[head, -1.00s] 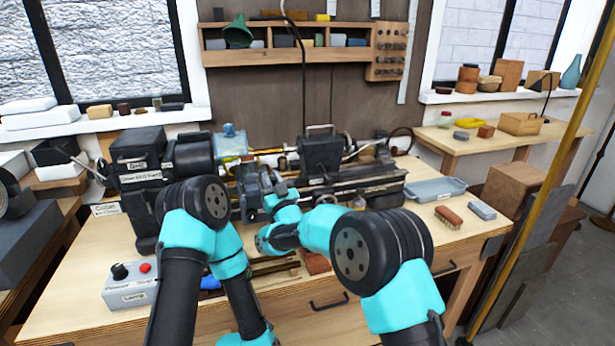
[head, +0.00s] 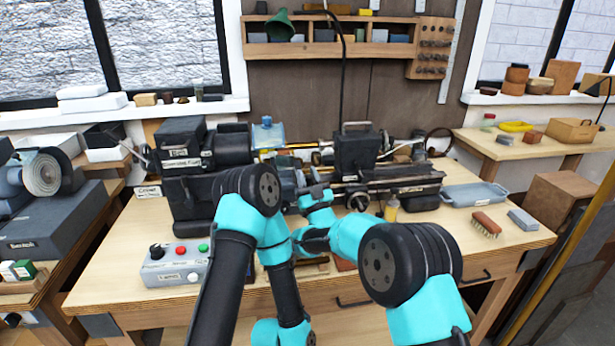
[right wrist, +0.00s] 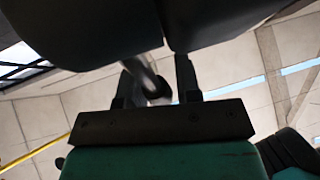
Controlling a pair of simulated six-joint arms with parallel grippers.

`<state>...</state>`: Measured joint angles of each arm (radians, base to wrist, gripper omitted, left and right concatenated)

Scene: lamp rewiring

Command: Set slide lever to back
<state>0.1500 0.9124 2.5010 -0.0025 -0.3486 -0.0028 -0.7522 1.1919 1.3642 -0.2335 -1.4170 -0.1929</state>
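The lathe (head: 402,183) stands along the back of the wooden bench. My right gripper (head: 302,180) is at the front of the lathe's middle, near its slide. In the right wrist view my right gripper's fingers (right wrist: 158,78) are apart, one on either side of a metal rod with a dark rounded end, which looks like the slide lever (right wrist: 150,82). The rod is nearer the left finger; I cannot tell whether it touches. In the head view the lever is hidden or too small to make out. My left arm folds down in front of the bench, and its gripper cannot be made out.
A control box (head: 178,270) with coloured buttons sits at the bench's front left. A blue-grey tray (head: 474,195), a brush (head: 487,224) and a grey block (head: 522,219) lie at the right. A small yellow bottle (head: 392,209) stands before the lathe.

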